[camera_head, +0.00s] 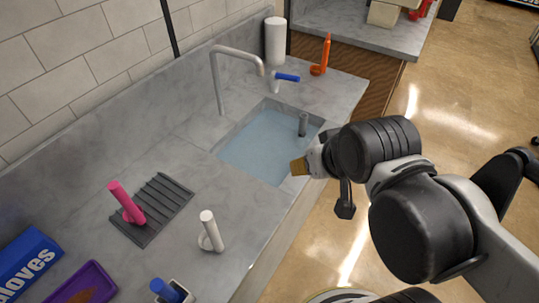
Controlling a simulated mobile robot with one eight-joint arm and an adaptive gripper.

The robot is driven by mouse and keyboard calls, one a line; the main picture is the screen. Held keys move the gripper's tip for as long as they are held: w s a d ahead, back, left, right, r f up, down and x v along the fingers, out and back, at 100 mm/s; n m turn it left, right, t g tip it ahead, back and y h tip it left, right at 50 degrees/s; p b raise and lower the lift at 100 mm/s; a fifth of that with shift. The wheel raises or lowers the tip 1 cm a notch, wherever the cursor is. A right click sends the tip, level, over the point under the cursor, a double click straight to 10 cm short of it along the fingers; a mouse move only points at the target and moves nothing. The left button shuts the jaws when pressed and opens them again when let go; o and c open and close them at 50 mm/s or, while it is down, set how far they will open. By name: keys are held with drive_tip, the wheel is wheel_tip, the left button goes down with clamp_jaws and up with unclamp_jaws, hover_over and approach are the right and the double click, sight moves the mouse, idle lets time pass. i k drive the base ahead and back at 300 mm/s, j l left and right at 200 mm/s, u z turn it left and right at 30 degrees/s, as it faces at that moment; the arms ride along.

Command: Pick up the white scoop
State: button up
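The white scoop (212,231) is on the grey counter, in the lower middle of the head view, near the counter's front edge. Its thick white handle points up and its small rounded end is low on the counter. My gripper (300,167) is up and to the right of the scoop, over the sink's front edge, apart from it. A tan tip shows at the gripper's end. The gripper is seen small and from the side, so its finger opening is unclear.
A water-filled sink (258,145) with a tap (216,80) lies behind. A pink-handled tool (127,203) stands on a dark ridged mat (160,205). A blue-topped item (166,291), a purple tray (82,287) and a blue gloves box (28,262) sit nearby. Floor is right.

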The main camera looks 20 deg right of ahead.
sight(206, 229)
drive_tip(key=l+u, duration=0.35)
drive_tip(key=l, duration=0.2)
drive_tip(key=k+l+u, duration=0.1)
drive_tip(key=l+u, duration=0.2)
drive_tip(key=l, duration=0.3)
drive_tip(key=k+l+u, duration=0.15)
drive_tip(key=l+u, duration=0.2)
drive_tip(key=l, duration=0.15)
